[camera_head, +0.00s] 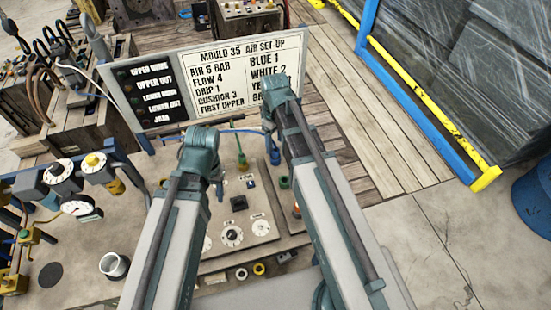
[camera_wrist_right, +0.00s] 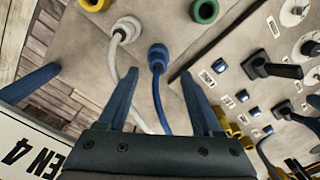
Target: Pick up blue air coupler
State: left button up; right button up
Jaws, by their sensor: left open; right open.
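In the right wrist view the blue air coupler (camera_wrist_right: 157,57), a ribbed round blue fitting on a blue hose, lies on a pale board. My right gripper (camera_wrist_right: 159,78) is open, its two fingers on either side of the hose. The coupler sits just past the fingertips, roughly midway between them; I cannot tell the height gap. A white coupler (camera_wrist_right: 127,27) on a white hose lies close to its left. In the head view my right gripper (camera_head: 269,125) is largely hidden by its own arm. My left gripper (camera_head: 218,188) is mostly behind its forearm, with little of its jaws showing.
A green ring (camera_wrist_right: 205,10) and a yellow ring (camera_wrist_right: 95,4) lie beyond the couplers. A panel with switches and dials (camera_wrist_right: 255,100) is at right. The MOULD 35 sign (camera_head: 240,58) stands close to the right arm. Gauges (camera_head: 75,175) stand at left.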

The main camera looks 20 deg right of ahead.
aim_at(275, 148)
pick_arm(q)
notch_tip(275, 148, down, 5)
jog(key=b, duration=0.5)
jog(key=shift+f, duration=0.15)
pick_arm(e)
notch_tip(275, 148, down, 5)
jog(key=shift+d+f, duration=0.1)
jog(key=shift+f, duration=0.1)
jog(key=shift+r, duration=0.1)
jog(key=shift+c, duration=0.4)
grip_shut()
